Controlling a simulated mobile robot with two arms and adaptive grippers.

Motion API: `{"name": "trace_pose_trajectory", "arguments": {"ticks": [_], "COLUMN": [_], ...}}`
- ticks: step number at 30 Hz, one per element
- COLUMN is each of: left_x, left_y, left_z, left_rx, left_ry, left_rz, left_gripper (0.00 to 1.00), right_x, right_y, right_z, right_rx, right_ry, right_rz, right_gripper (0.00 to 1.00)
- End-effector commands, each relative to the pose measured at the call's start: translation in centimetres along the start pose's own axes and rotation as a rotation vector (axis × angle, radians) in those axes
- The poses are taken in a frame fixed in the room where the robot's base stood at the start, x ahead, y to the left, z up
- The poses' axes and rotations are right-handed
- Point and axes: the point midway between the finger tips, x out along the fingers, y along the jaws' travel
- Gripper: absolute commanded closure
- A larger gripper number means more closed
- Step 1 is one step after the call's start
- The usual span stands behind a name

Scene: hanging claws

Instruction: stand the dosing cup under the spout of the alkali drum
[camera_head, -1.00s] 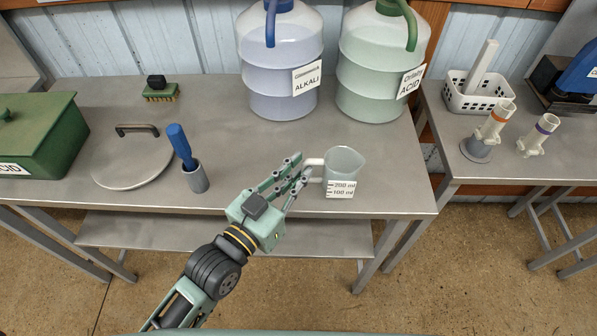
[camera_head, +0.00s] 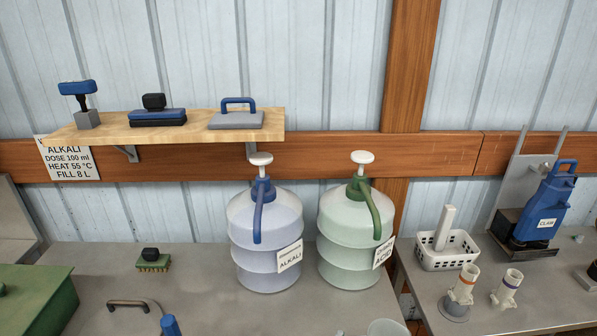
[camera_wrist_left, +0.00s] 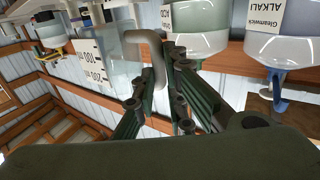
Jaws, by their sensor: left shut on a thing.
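The alkali drum (camera_head: 265,238) stands at the back of the bench, translucent with a blue spout (camera_head: 258,222) curving down its front. It also shows at the upper right of the left wrist view (camera_wrist_left: 282,47). The clear dosing cup (camera_head: 387,328) shows only its rim at the bottom edge of the head view, in front of the acid drum. In the left wrist view the cup (camera_wrist_left: 112,68) has its scale and its pale handle in sight. My left gripper (camera_wrist_left: 157,95) is shut on that handle. Whether the cup touches the bench cannot be told.
The acid drum (camera_head: 352,245) with a green spout stands just right of the alkali drum. A brush (camera_head: 153,260) and a green box (camera_head: 38,298) are to the left. A wooden shelf (camera_head: 190,128) hangs above. A white basket (camera_head: 450,253) stands on the right bench.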

Motion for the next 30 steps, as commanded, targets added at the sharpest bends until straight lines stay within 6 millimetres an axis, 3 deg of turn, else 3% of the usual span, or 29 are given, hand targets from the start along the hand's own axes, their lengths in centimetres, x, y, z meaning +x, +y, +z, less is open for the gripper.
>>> {"name": "trace_pose_trajectory", "arguments": {"ticks": [5, 12, 15, 21, 30], "left_x": [-2.6, -10.4, -13.7, -17.7, -18.4], "left_y": [-4.9, -14.6, -17.6, -20.7, -21.2], "left_z": [0.2, 0.0, -0.5, -1.4, -1.7], "left_rx": [-0.002, 0.001, 0.001, 0.002, 0.000], "left_ry": [-0.003, -0.004, -0.002, -0.001, 0.001], "left_rz": [-0.124, -0.383, -0.467, -0.561, -0.577], "left_gripper": [1.00, 1.00, 1.00, 1.00, 1.00], "right_x": [0.9, 2.3, 2.7, 3.1, 3.1], "right_y": [0.2, 0.2, 0.1, 0.1, 0.0], "right_z": [0.1, 0.2, 0.3, 0.3, 0.3], "right_rx": [-0.001, -0.001, -0.001, -0.001, 0.000], "right_ry": [0.000, 0.000, 0.000, 0.000, 0.000], "right_rz": [0.002, 0.002, 0.002, 0.002, 0.001], "right_gripper": [0.60, 0.60, 0.60, 0.60, 0.60]}}
